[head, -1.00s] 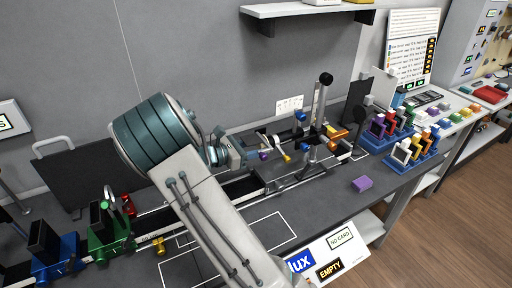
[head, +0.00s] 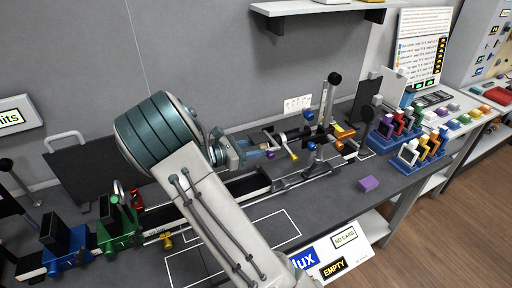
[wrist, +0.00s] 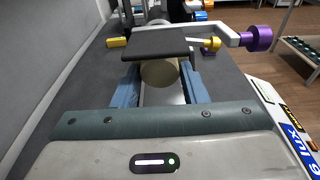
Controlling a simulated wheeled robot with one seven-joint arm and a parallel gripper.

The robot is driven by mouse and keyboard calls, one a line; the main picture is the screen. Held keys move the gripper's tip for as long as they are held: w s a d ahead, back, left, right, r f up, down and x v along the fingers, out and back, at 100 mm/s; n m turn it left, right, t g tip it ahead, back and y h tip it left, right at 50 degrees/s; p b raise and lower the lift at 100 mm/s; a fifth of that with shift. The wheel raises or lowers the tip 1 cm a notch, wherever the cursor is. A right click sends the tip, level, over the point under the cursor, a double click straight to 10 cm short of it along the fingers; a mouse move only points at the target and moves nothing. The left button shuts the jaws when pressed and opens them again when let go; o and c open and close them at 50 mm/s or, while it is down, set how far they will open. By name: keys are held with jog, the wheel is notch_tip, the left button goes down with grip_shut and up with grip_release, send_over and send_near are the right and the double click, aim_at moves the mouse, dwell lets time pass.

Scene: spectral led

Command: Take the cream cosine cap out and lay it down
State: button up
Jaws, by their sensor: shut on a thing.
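The cream cap (wrist: 160,73) shows in the wrist view as a pale round piece between the blue fingers of my gripper (wrist: 160,88). The gripper is shut on it. A dark flat plate (wrist: 155,42) lies just beyond the cap and hides its far side. I cannot tell whether the cap is clear of its mount. In the head view, my gripper (head: 258,152) is over the bench rail, beside the holder with coloured knobs. The cap cannot be made out there.
A white arm with a purple knob (wrist: 257,38) is right of the plate, near a yellow knob (wrist: 211,44). Green (head: 119,226) and blue (head: 64,247) mounts stand left. Outlined bench areas (head: 272,228) look mostly clear.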

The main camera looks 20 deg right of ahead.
jog(key=shift+a+p, duration=0.3)
jog(key=shift+a, duration=0.4)
jog(key=shift+r, duration=0.1)
